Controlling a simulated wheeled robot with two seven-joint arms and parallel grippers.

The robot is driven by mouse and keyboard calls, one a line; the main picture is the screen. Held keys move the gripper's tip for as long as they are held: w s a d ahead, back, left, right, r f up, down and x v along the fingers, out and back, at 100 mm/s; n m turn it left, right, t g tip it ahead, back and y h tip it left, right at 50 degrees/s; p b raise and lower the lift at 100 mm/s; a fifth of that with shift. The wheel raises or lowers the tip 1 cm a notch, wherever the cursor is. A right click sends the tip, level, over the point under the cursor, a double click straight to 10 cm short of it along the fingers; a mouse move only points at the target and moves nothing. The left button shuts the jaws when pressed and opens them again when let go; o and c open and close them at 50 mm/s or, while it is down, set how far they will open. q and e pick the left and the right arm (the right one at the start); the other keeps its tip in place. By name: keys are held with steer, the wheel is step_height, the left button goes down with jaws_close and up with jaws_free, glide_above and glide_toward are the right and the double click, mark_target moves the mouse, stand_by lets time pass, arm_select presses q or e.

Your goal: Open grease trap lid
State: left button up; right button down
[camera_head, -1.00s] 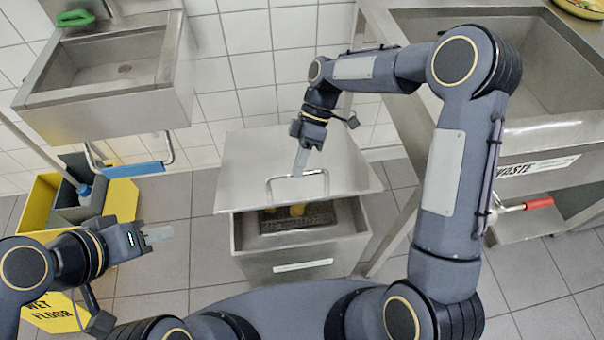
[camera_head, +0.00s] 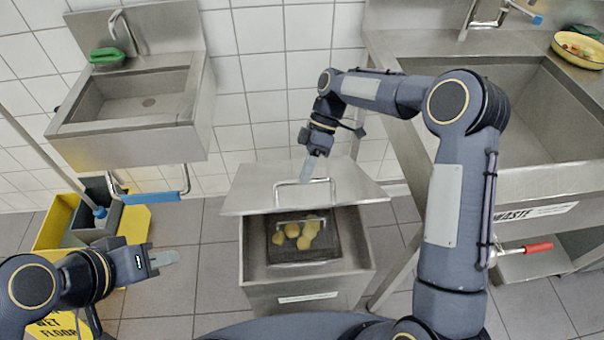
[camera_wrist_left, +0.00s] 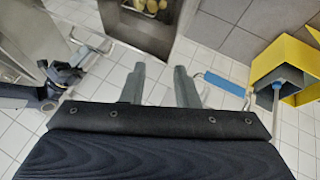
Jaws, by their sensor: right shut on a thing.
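The grease trap (camera_head: 300,290) is a steel box on the floor. Inside, yellowish lumps (camera_head: 298,236) lie on a dark grate under a small bar. My right gripper (camera_head: 306,172) is shut on the lid handle (camera_head: 286,182). My left gripper (camera_head: 168,258) is empty, left of the trap and apart from it. In the left wrist view its two fingers (camera_wrist_left: 160,88) stand apart with nothing between them, and the lid handle (camera_wrist_left: 88,45) shows at the upper left.
A yellow mop bucket (camera_head: 62,222) and a wet-floor sign stand at the left. A small wall sink (camera_head: 130,105) with a blue-gripped bar hangs behind. Tiles left of the trap are clear.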

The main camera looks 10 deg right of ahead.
arm_select(q)
steer(key=shift+w+d+f+n+g, duration=0.2)
steer(key=shift+f+n+g, duration=0.1)
steer(key=shift+g, duration=0.1)
steer(key=c, duration=0.5)
steer(key=w+f+n+g+h, duration=0.1)
steer(key=n+g, duration=0.1)
steer(key=w+d+f+n+g+h, duration=0.1)
steer(key=f+n+g+h, duration=0.1)
steer(key=shift+w+d, duration=0.2)
steer(key=shift+w, duration=0.15)
jaws_close()
steer(key=w+d+f+n+t+h, duration=0.1)
steer(key=w+f+n+h, duration=0.3)
steer(key=f+n+h, duration=0.45)
steer(key=w+d+f+n+t+h, duration=0.15)
steer(key=w+f+n+h, duration=0.35)
steer(key=f+n, duration=0.6)
steer(key=w+d+r, duration=0.3)
steer(key=d+r, duration=0.3)
steer(key=d, duration=0.3)
steer(key=shift+d+n, duration=0.4)
steer(key=shift+n, duration=0.05)
